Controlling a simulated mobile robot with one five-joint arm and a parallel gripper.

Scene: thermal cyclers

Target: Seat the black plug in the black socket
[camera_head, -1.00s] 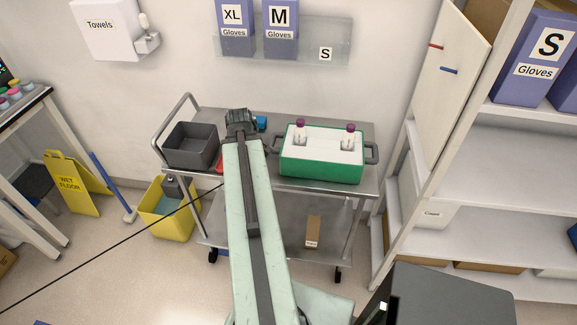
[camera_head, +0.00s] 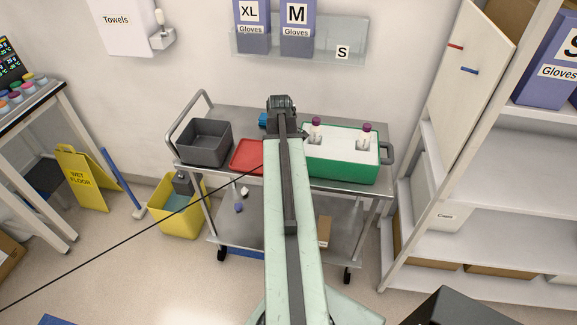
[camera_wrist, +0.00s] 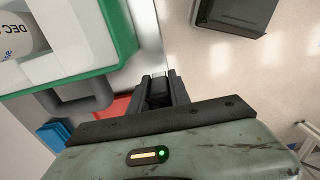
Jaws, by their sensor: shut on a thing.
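My gripper (camera_head: 282,104) is above the steel cart, near the back of the red tray, in the head view. In the wrist view my gripper (camera_wrist: 162,82) is shut on a small dark block, which I take to be the black plug (camera_wrist: 158,90). Its far end and contacts are hidden. A thin black line runs from the lower left of the head view to my arm; I cannot tell whether it is the plug's cord. I cannot make out a black socket in either view.
The cart (camera_head: 345,188) holds a grey bin (camera_head: 204,143), a red tray (camera_head: 247,157) and a green box (camera_head: 342,167) with purple-capped tubes. A yellow bucket (camera_head: 176,215) stands left of the cart. White shelving (camera_head: 470,190) is close on the right.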

